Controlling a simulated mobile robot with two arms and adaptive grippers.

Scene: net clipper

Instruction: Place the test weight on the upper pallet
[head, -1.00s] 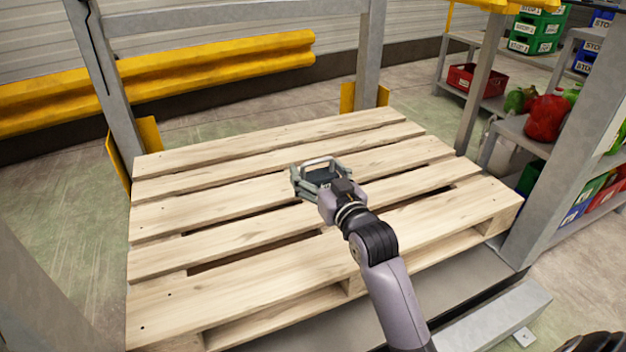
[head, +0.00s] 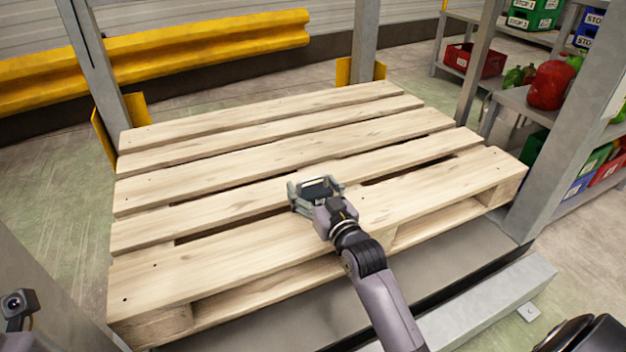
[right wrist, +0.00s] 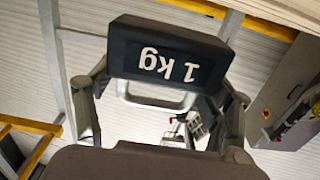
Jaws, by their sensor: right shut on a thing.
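The test weight (head: 317,187) is a small dark block with a metal handle. In the right wrist view the weight (right wrist: 168,52) shows a white "1 kg" label upside down, with its handle lower in the picture. My right gripper (head: 316,194) is shut on it, one finger on each side; the gripper (right wrist: 165,95) also shows in the wrist view. The upper pallet (head: 200,205) is pale slatted wood. In the head view the gripper and weight are over its nearer slats; whether they touch the wood I cannot tell.
Grey rack posts (head: 365,40) stand around the pallet, with yellow guards (head: 118,130) at the back posts. A yellow barrier (head: 150,60) runs behind. Shelves with bins and a red jug (head: 551,86) stand at the right. The pallet top is otherwise clear.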

